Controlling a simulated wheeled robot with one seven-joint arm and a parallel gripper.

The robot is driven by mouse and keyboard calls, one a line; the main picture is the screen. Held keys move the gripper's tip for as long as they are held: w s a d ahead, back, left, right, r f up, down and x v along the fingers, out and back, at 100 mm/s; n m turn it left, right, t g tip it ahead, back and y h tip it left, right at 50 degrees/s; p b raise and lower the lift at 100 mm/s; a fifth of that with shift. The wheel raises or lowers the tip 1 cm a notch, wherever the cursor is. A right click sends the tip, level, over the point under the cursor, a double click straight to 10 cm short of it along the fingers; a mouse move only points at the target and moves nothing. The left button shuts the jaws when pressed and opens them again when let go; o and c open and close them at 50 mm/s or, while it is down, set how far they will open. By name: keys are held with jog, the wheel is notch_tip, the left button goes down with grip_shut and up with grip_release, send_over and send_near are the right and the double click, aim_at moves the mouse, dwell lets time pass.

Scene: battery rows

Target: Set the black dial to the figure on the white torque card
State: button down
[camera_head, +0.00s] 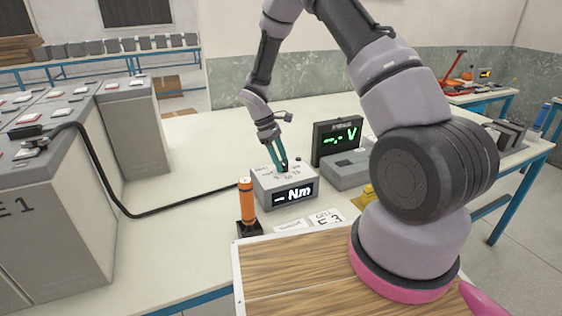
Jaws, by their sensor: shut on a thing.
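My gripper (281,162) points down at the top of a small grey box (262,193) and is shut on the black dial (284,169). The dial is small here and partly hidden by the fingers, so I cannot tell its setting. Small marks ring the dial on the box top, too small to read. The box's front display (293,195) shows a dash and "Nm". A white card (327,217) with large black print lies on the table in front of the box. Its print is too small to read surely. A second white slip (290,227) lies left of it.
An orange-handled tool (247,200) stands upright in a black holder left of the box. A black cable (150,212) runs from the grey battery cells (75,205). A green voltage display (337,140) stands behind right. A wooden board (290,265) is in front.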

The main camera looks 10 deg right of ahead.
jog(key=shift+n, duration=0.3)
dwell(0.4)
jog(key=shift+c, duration=1.6)
grip_release()
jog(key=v, duration=1)
jog(key=shift+a+r, duration=0.2)
jog(key=shift+r, duration=0.2)
